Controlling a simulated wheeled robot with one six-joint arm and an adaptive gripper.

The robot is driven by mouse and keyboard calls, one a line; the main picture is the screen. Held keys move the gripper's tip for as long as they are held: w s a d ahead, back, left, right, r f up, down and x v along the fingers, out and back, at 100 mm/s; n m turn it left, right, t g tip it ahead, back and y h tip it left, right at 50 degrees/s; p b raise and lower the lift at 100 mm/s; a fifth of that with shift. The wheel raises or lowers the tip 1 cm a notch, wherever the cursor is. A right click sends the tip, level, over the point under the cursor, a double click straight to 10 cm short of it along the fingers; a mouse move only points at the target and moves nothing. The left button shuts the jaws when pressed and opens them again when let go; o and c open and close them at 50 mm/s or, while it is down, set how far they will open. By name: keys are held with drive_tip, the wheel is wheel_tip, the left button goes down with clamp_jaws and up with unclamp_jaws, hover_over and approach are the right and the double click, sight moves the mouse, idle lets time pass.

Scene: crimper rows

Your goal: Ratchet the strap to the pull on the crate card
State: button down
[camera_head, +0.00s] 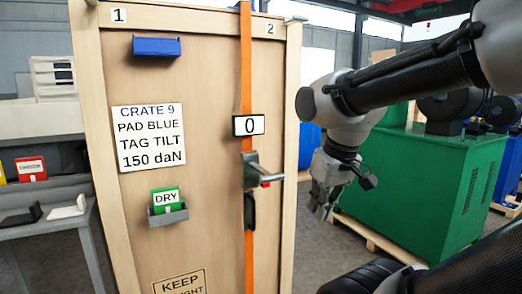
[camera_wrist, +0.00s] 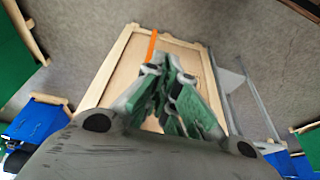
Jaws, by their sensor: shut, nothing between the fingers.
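The tall wooden crate (camera_head: 215,75) stands upright in the head view. Its card (camera_head: 149,137) reads "CRATE 9, PAD BLUE, TAG TILT, 150 daN". An orange strap (camera_head: 246,60) runs down its right side. A display (camera_head: 249,125) on the strap reads 0. The grey ratchet (camera_head: 252,172) sits below it, its handle with a red part pointing right. A blue pad (camera_head: 157,47) is at the upper left, and a green DRY tag (camera_head: 167,198) stands in a grey holder. My gripper (camera_head: 322,208) is shut and empty, right of the crate and apart from the ratchet. The strap (camera_wrist: 152,45) also shows in the wrist view.
A green machine (camera_head: 430,190) on a pallet stands behind my arm at the right. Grey floor shows between crate and machine.

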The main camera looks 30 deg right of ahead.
drive_tip(key=w+r+n+g, duration=0.15)
drive_tip(key=w+r, duration=0.35)
drive_tip(key=w, duration=0.5)
wheel_tip(320, 180, up, 11)
drive_tip(key=n, duration=1.4)
hover_over(269, 175)
drive_tip(key=s, duration=0.2)
drive_tip(key=shift+s+a+f+n, duration=0.1)
drive_tip(key=shift+s+n, duration=0.05)
drive_tip(key=shift+n, duration=0.55)
drive_tip(key=shift+s+a+n, duration=0.1)
drive_tip(key=shift+s+n, duration=0.05)
drive_tip(key=shift+n, duration=0.5)
drive_tip(key=shift+f, duration=0.15)
drive_tip(key=f, duration=0.4)
drive_tip(key=w+f, duration=0.1)
drive_tip(key=f, duration=0.4)
drive_tip(key=w+f, duration=0.1)
drive_tip(key=f, duration=0.3)
drive_tip(key=shift+w+f, duration=0.1)
drive_tip(key=shift+f, duration=0.15)
drive_tip(key=shift+d+f, duration=0.1)
drive_tip(key=shift+f, duration=0.05)
